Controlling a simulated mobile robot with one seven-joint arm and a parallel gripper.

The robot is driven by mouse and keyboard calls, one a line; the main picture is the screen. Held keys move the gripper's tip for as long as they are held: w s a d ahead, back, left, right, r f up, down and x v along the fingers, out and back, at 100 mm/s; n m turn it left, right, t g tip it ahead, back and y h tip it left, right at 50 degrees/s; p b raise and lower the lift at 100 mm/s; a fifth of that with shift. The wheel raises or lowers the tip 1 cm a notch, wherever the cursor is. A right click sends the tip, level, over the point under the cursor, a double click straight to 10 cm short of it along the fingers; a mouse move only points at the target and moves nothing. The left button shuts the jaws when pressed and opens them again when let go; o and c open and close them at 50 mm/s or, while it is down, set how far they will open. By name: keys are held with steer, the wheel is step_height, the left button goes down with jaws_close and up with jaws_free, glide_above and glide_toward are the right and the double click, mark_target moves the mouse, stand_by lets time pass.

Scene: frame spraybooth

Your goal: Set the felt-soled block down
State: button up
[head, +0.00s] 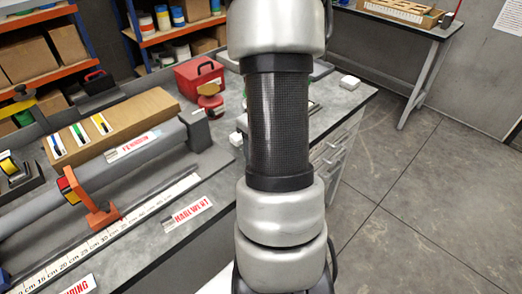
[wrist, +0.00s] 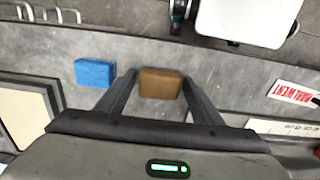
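In the wrist view a brown block (wrist: 160,84), which I take to be the felt-soled block, sits between the fingertips of my gripper (wrist: 161,80). Both fingers appear to touch its sides, so the gripper looks shut on it. The block's underside is hidden, so no felt shows, and I cannot tell its height above the grey worktop (wrist: 225,75). In the head view my arm fills the middle and hides the gripper and the block.
A blue block (wrist: 95,73) lies left of the brown one. A white object (wrist: 245,20) stands at the top of the wrist view, and a printed label (wrist: 295,92) lies right. In the head view a red toolbox (head: 199,77) and a cardboard box (head: 115,122) stand on the bench.

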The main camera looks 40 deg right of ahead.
step_height(320, 180, up, 12)
steer(key=p, duration=0.1)
steer(key=shift+r+p, duration=0.2)
steer(key=shift+p, duration=0.2)
stand_by(1.7)
